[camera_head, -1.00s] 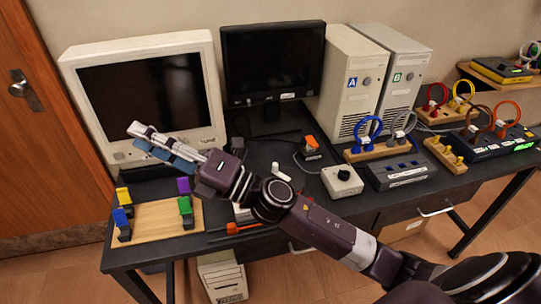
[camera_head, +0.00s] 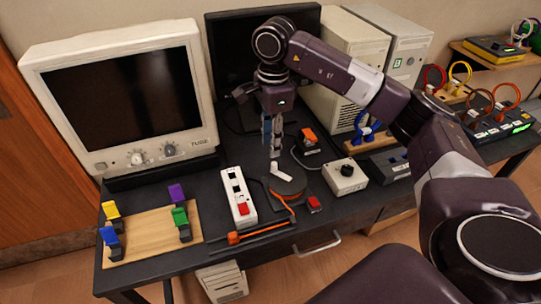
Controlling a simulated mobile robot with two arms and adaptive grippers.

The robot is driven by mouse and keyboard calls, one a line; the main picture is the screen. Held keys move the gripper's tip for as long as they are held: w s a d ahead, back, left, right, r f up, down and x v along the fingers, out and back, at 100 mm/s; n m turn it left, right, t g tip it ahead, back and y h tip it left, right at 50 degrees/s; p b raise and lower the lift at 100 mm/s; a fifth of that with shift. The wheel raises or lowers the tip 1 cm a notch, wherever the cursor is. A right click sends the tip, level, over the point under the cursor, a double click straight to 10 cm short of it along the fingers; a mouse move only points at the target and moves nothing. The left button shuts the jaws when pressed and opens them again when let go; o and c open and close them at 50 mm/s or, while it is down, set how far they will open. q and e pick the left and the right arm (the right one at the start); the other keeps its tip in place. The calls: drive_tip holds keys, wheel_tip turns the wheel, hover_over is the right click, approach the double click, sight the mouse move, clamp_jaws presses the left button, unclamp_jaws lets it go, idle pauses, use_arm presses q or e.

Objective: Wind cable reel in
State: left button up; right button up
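The cable reel (camera_head: 289,184) is a dark grey disc lying on the desk near its front edge, with a white crank piece (camera_head: 280,171) on top. An orange cable (camera_head: 284,204) runs from it toward an orange plug (camera_head: 234,238) at the front edge. My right gripper (camera_head: 273,152) points down just above the reel, its fingertips close to the white crank; I cannot tell whether they touch it. The fingers show nearly edge-on, so their opening is unclear. My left gripper is not in view.
A white power strip (camera_head: 239,198) with a red switch stands left of the reel. A white knob box (camera_head: 345,176) and a small red block (camera_head: 313,204) are to its right. A wooden board (camera_head: 150,236) with colored clips lies left. Monitors and computer towers stand behind.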

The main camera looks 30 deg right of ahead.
sight(274, 163)
drive_tip(key=shift+s+d, duration=0.1)
drive_tip(key=shift+d, duration=0.4)
drive_tip(key=shift+f, duration=0.35)
wheel_tip(274, 163, down, 7)
drive_tip(key=shift+r+p, duration=0.15)
drive_tip(key=shift+p, duration=0.5)
clamp_jaws()
